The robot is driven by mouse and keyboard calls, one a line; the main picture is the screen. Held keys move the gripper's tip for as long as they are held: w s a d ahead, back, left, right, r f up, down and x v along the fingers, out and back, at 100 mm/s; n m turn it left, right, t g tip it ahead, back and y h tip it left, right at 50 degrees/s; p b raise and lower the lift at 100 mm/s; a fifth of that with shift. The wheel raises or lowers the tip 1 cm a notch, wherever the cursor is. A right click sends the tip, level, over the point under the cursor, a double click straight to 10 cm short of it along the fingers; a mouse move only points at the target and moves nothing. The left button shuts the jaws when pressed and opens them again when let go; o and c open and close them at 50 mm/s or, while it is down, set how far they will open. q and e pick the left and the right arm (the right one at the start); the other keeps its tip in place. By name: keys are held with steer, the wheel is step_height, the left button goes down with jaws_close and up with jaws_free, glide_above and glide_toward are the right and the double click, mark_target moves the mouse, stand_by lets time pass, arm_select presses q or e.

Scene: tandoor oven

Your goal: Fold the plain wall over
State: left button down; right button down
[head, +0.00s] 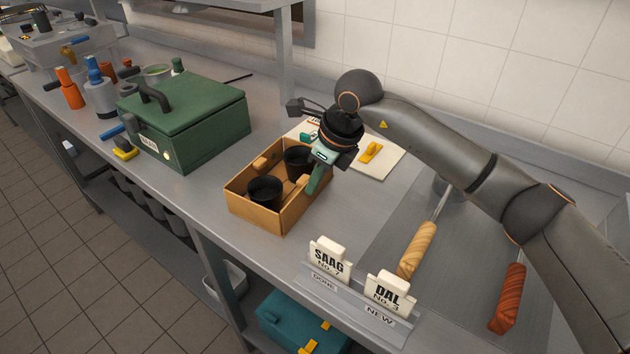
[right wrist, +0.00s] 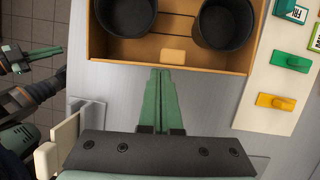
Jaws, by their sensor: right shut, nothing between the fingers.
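An open tan box (head: 285,215) stands on the steel counter with two black cups, a near one (head: 264,192) and a far one (head: 298,160), inside. Its walls stand upright; I cannot tell for sure which is the plain one. My right gripper (head: 314,183) is shut and empty, its green fingers pointing down at the box's right wall. In the right wrist view its fingertips (right wrist: 160,72) are at the edge of that wall, close to a pale tab (right wrist: 172,57); contact is unclear. My left gripper (right wrist: 32,60) shows only there, at the left, away from the box.
A green lidded case (head: 190,125) stands left of the box. A pale board with a yellow-orange clip (head: 370,152) lies behind it. SAAG (head: 328,260) and DAL (head: 388,295) cards stand in front, and two wooden-handled tools (head: 417,250) lie to the right.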

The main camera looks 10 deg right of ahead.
steer(key=shift+r, duration=0.1)
steer(key=shift+r+p, duration=0.45)
steer(key=shift+r, duration=0.25)
steer(key=shift+r, duration=0.15)
